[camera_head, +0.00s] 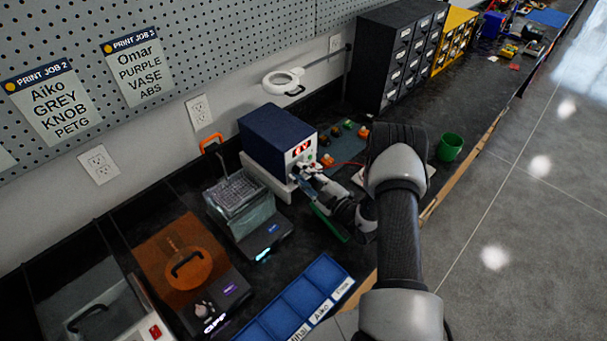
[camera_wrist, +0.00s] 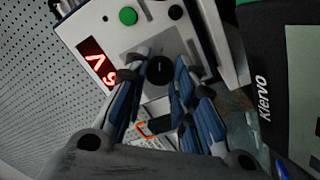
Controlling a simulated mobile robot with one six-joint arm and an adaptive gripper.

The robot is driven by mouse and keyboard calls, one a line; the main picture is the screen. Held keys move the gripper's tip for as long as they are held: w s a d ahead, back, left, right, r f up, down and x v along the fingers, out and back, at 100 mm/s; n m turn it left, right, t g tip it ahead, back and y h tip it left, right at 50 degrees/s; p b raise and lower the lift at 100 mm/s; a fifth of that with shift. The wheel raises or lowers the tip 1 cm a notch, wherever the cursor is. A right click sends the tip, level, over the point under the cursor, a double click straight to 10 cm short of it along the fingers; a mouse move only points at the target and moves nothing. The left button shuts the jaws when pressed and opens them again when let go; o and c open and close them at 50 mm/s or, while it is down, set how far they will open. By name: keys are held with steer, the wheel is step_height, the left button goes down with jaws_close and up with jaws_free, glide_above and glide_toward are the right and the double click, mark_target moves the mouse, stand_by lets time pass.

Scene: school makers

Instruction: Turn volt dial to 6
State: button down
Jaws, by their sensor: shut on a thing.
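The power supply (camera_head: 270,140) is a dark blue box with a pale front panel, standing on the bench in the head view. The volt dial (camera_wrist: 160,70) is a round black knob in the wrist view. My gripper (camera_wrist: 160,82) faces the panel and is shut on the dial, with blue-grey fingers on either side of it. The fingers hide the dial's sides and part of the panel.
A green button (camera_wrist: 127,16) and a second black knob (camera_wrist: 175,12) sit near the dial. A green cup (camera_head: 450,147) stands right of my arm. A magnifier lamp (camera_head: 283,80) hangs behind.

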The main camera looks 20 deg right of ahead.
stand_by(0.3)
steer(key=c, duration=1.3)
jaws_free()
steer(key=v, duration=1.2)
steer(key=shift+f, duration=0.1)
